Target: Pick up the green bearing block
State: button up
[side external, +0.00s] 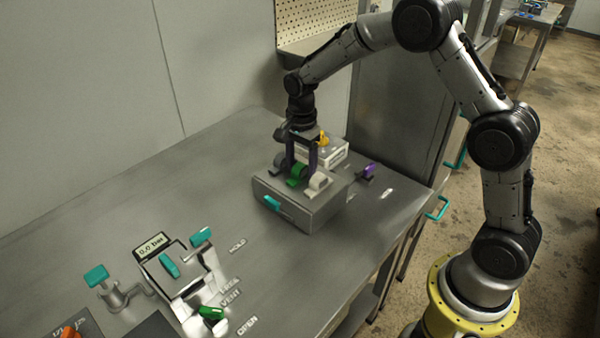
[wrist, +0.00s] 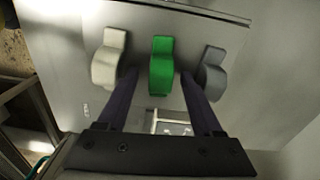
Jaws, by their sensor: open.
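The green bearing block (side external: 297,177) stands on top of a grey box (side external: 300,211), in a row between a white block (side external: 318,182) and a grey block. In the wrist view the green block (wrist: 161,66) is in the middle, with the white block (wrist: 108,58) to its left and the grey block (wrist: 211,73) to its right. My gripper (side external: 301,169) is over the box and points down. Its two dark fingers (wrist: 158,78) are apart, one on each side of the green block, with visible gaps. Whether the tips reach below its top is unclear.
The neighbouring blocks stand close outside my fingers. A teal handle (side external: 272,203) is on the box front. Teal levers, a display (side external: 152,246) and another green part (side external: 211,313) are front left.

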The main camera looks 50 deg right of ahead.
aim_at(301, 163)
jog(key=shift+f, duration=0.15)
grip_shut()
dwell(0.5)
jog(key=shift+r, duration=0.6)
notch_tip(301, 163, up, 2)
jog(key=shift+r, duration=0.15)
jog(key=s+r, duration=0.9)
jog(key=s, duration=0.5)
jog(key=shift+a+r, duration=0.3)
jog(key=shift+a, duration=0.05)
